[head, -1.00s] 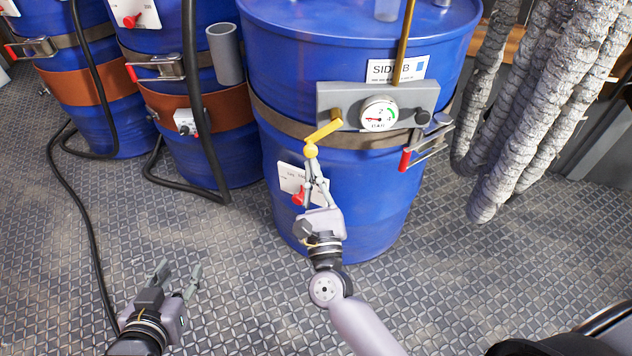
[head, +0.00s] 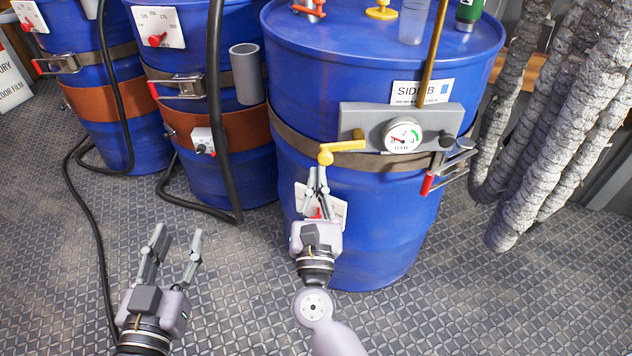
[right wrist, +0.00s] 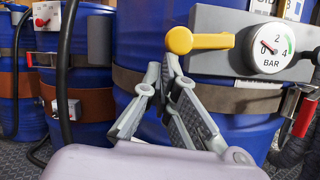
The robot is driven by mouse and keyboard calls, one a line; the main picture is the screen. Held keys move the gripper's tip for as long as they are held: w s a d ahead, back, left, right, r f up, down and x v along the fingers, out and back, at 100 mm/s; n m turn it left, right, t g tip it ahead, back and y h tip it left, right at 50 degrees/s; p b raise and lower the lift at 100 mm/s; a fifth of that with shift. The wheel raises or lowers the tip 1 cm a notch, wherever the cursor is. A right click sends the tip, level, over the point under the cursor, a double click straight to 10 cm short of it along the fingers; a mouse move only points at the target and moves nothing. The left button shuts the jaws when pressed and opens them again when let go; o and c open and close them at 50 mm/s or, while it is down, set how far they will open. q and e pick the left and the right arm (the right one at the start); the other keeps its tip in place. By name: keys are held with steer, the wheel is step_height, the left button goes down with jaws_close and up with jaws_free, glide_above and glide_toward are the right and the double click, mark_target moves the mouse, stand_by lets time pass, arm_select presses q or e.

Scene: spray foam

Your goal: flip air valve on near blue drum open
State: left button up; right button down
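The near blue drum (head: 370,220), labelled SIDE B, carries a grey panel (head: 440,118) with a round pressure gauge (head: 402,136). The yellow air valve handle (head: 343,148) sticks out from the panel's left side, its rounded end to the left. In the right wrist view the handle (right wrist: 205,41) looks about level. My right gripper (head: 317,174) is just below the handle's rounded end, fingertips together with nothing visible between them; it also shows in the right wrist view (right wrist: 165,68). I cannot tell whether it touches the handle. My left gripper (head: 178,238) is open and empty above the floor.
Two more blue drums (head: 228,165) with brown bands and black hoses (head: 216,110) stand at the left. Grey foam-crusted hoses (head: 540,130) hang at the right. A red-handled clamp (head: 430,180) sits right of the gauge. The patterned floor (head: 235,285) in front is clear.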

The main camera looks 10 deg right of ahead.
stand_by(0.4)
steer(key=v, duration=1.2)
steer(key=shift+r, duration=0.15)
